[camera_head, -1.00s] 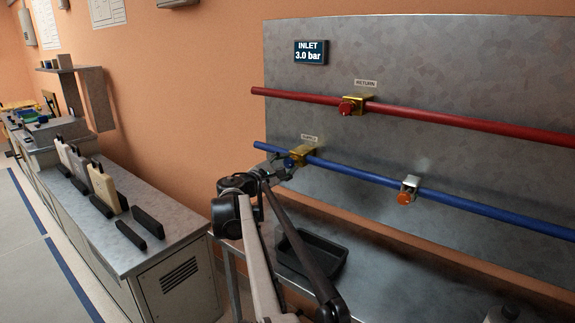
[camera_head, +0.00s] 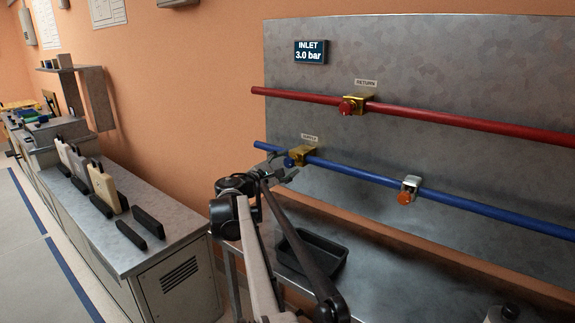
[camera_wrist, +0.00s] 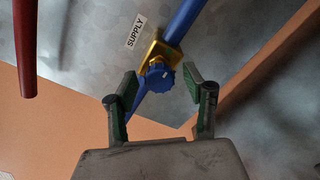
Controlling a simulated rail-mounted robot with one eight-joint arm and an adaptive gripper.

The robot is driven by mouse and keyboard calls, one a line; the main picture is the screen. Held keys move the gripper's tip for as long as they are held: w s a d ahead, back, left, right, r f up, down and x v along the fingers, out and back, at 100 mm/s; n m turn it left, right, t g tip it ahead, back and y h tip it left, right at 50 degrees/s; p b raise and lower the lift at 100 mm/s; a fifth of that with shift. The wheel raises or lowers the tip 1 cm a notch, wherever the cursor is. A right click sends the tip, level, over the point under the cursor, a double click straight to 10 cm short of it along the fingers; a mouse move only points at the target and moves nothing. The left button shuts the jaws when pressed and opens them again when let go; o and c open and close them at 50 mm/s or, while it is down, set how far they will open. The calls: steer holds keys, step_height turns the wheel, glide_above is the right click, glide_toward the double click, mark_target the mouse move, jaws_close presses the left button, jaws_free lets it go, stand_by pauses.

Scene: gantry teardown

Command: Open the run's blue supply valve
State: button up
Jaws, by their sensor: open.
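The blue supply valve (camera_head: 289,161) is a round lobed knob on a brass body on the blue pipe (camera_head: 465,208), under a small SUPPLY label. In the wrist view the blue knob (camera_wrist: 160,78) shows face on, with a pale mark on it, between and beyond the fingertips. My gripper (camera_head: 278,165) is open at the knob in the head view. In the wrist view my gripper (camera_wrist: 165,88) has one green-padded finger on each side of the knob, with visible gaps. I cannot tell how far the fingertips are from it in depth.
The red pipe (camera_head: 455,119) above carries a red return valve (camera_head: 347,106). An orange-knobbed fitting (camera_head: 404,197) sits further right on the blue pipe. The inlet display (camera_head: 310,51) reads 3.0 bar. A black tray (camera_head: 318,262) lies below on the bench.

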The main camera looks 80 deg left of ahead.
steer(key=v, duration=1.1)
steer(key=shift+s+d, duration=0.2)
